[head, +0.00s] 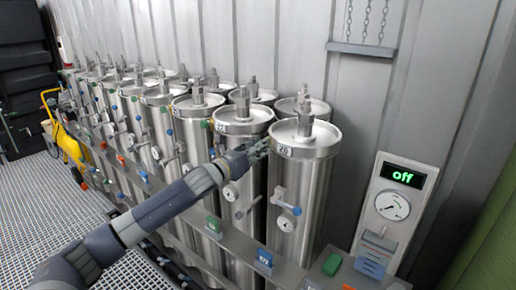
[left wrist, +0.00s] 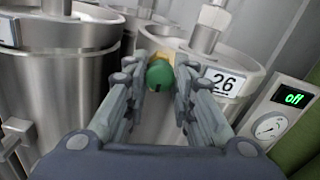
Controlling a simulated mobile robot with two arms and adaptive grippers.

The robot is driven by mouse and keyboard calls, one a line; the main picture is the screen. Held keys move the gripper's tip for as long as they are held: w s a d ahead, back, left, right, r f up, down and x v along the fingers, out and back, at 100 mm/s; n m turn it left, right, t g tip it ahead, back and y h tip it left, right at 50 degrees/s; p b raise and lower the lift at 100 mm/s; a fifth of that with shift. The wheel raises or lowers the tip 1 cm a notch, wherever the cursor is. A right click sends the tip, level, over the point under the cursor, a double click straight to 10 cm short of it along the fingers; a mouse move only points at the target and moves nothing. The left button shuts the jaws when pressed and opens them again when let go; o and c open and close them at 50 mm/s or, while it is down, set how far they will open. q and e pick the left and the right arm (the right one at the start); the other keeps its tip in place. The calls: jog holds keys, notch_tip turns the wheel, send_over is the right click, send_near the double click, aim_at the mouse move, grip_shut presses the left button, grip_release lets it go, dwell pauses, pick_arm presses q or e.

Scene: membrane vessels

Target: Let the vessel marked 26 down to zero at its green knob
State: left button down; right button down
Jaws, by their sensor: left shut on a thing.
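The vessel marked 26 (head: 313,190) is the steel cylinder at the right end of the front row, beside the panel. Its label 26 (left wrist: 224,83) is readable in the left wrist view. The green knob (left wrist: 160,76) sits just left of that label, near the vessel's top. My left gripper (head: 262,148) has reached to the vessel's upper left side; in the left wrist view its fingers (left wrist: 161,82) are closed on the green knob from both sides. In the head view my gripper hides this knob. A small dial gauge (head: 286,223) is lower on the vessel. My right gripper is not in view.
A panel (head: 392,207) with a green "off" display and a dial stands to the right. Several similar vessels (head: 240,165) stand close by on the left, with gauges, valves and coloured knobs. A shelf (head: 362,49) hangs on chains above. Grating floor lies at lower left.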

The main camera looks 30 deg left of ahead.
pick_arm(q)
jog(key=n+p, duration=0.3)
jog(key=n, duration=1.8)
dwell(0.4)
jog(key=shift+n, duration=0.3)
jog(key=c, duration=1.3)
grip_release()
jog(key=shift+s, duration=0.15)
